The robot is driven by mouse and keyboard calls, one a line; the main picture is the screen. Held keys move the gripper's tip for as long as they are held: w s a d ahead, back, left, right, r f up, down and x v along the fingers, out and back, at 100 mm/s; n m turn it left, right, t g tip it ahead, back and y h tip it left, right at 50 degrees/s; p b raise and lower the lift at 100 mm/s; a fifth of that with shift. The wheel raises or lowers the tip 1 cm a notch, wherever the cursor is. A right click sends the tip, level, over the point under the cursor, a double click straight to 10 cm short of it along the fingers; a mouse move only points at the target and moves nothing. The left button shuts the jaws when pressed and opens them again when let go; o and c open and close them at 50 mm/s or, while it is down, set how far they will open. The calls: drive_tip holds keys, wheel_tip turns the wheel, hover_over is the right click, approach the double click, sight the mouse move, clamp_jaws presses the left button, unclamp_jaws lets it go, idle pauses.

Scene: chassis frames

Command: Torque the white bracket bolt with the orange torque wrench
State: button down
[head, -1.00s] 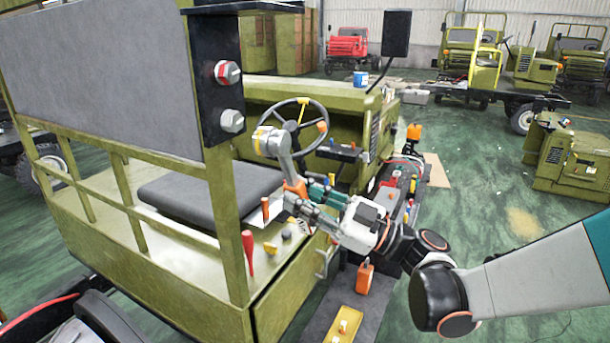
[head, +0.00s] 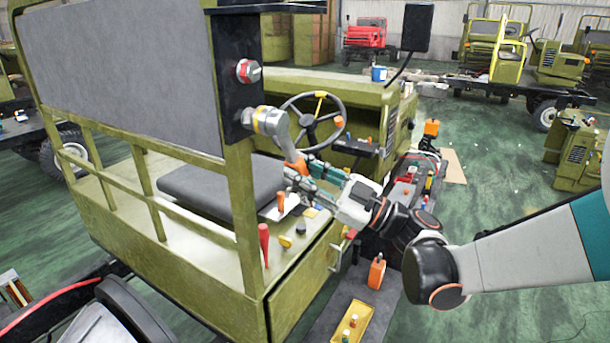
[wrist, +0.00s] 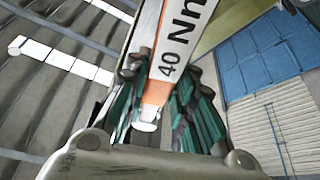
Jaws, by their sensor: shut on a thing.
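The black bracket plate (head: 229,60) on the cab post carries an upper bolt (head: 249,71) with a red ring and a light head. The lower, whitish bolt is hidden behind the head of the torque wrench (head: 271,123), a grey head with a yellow ring. The head overlaps the bolt's place; I cannot tell whether it is seated. My gripper (head: 308,172) is shut on the wrench's handle. In the wrist view, teal fingers close around the orange and white handle (wrist: 187,42), marked "40 Nm". The wrench runs up and left from the gripper.
The steering wheel (head: 312,120) stands just behind the wrench. The black seat (head: 220,186) and a red lever (head: 264,245) lie below it. An orange bottle (head: 377,272) and a yellow tray (head: 352,322) are on the lower step. Open floor lies to the right.

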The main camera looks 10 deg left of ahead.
drive_tip(key=w+r+n+g+p, duration=0.1)
drive_tip(key=n, duration=0.1)
drive_tip(key=w+d+r+n+g+p, duration=0.1)
drive_tip(key=w+n+p, duration=0.1)
drive_tip(key=shift+d+r+n+h, duration=0.2)
drive_tip(key=shift+n+h, duration=0.1)
drive_tip(key=n, duration=0.1)
drive_tip(key=w+r+n+g+p, duration=0.1)
drive_tip(key=w+r+n, duration=0.1)
drive_tip(key=n, duration=0.1)
drive_tip(key=shift+w+r+g+h+p, duration=0.2)
drive_tip(key=shift+r+g+h+p, duration=0.1)
drive_tip(key=shift+h+p, duration=0.1)
drive_tip(key=shift+d+f+b, duration=0.1)
drive_tip(key=shift+d+b, duration=0.1)
drive_tip(key=shift+b, duration=0.2)
idle(0.9)
drive_tip(key=shift+w+a+b, duration=0.2)
drive_tip(key=shift+a, duration=0.25)
drive_tip(key=shift+w+a+b, duration=0.2)
drive_tip(key=shift+a, duration=0.25)
idle(2.0)
idle(0.4)
